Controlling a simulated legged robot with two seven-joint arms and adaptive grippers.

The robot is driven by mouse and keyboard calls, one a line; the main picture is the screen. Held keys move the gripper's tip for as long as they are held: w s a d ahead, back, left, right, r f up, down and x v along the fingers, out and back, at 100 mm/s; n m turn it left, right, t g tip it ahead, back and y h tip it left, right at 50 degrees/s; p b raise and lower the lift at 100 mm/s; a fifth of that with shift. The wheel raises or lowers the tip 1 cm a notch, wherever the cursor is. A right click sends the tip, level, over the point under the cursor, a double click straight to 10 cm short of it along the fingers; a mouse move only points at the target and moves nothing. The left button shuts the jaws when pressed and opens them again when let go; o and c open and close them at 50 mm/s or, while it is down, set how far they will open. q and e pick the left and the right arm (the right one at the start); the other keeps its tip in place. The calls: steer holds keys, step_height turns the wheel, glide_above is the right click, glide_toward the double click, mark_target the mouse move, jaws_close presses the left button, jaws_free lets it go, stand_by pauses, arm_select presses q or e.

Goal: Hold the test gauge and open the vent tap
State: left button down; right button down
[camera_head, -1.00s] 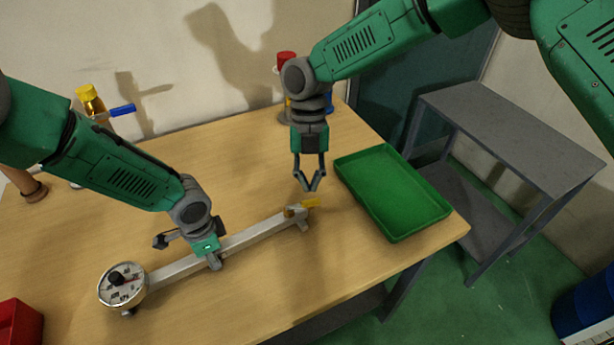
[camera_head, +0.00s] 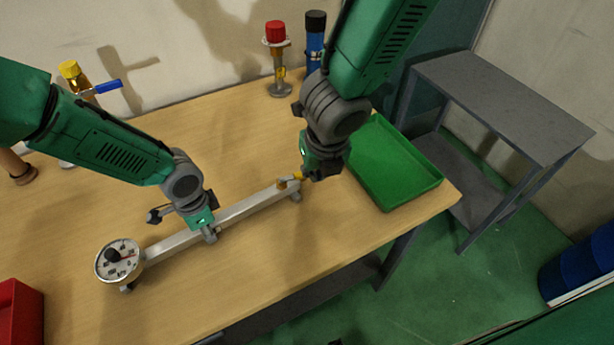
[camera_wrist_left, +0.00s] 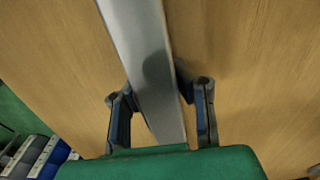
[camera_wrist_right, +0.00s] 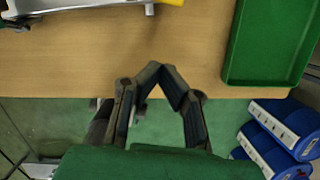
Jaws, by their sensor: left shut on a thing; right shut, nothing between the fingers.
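The test gauge is a round white dial (camera_head: 118,261) at the left end of a long metal bar (camera_head: 250,206) lying above the table. A yellow tap handle (camera_head: 298,177) sits at the bar's right end, partly hidden by my right arm. My left gripper (camera_head: 209,235) is shut on the middle of the bar; the left wrist view shows its fingers (camera_wrist_left: 160,105) on either side of the metal bar (camera_wrist_left: 140,40). My right gripper is beside the tap, its fingers mostly hidden in the head view. In the right wrist view its fingertips (camera_wrist_right: 164,68) meet, empty, apart from the yellow handle (camera_wrist_right: 170,2).
A green tray (camera_head: 395,170) lies right of my right gripper. A red-capped stand (camera_head: 277,60) and a blue black-capped bottle (camera_head: 315,45) stand behind. A grey side table (camera_head: 500,95) stands right.

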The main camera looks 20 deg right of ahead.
mark_target(296, 176)
arm_select(q)
steer(key=shift+w+d, duration=0.1)
arm_select(e)
steer(key=x, duration=1)
steer(key=w, duration=0.3)
steer(key=shift+r, duration=0.1)
steer(key=shift+w, duration=0.5)
steer(key=shift+w+d+n, duration=0.2)
steer(key=shift+w+n, duration=0.15)
steer(key=shift+n, duration=0.15)
steer(key=shift+w, duration=0.55)
steer(key=shift+d, duration=0.1)
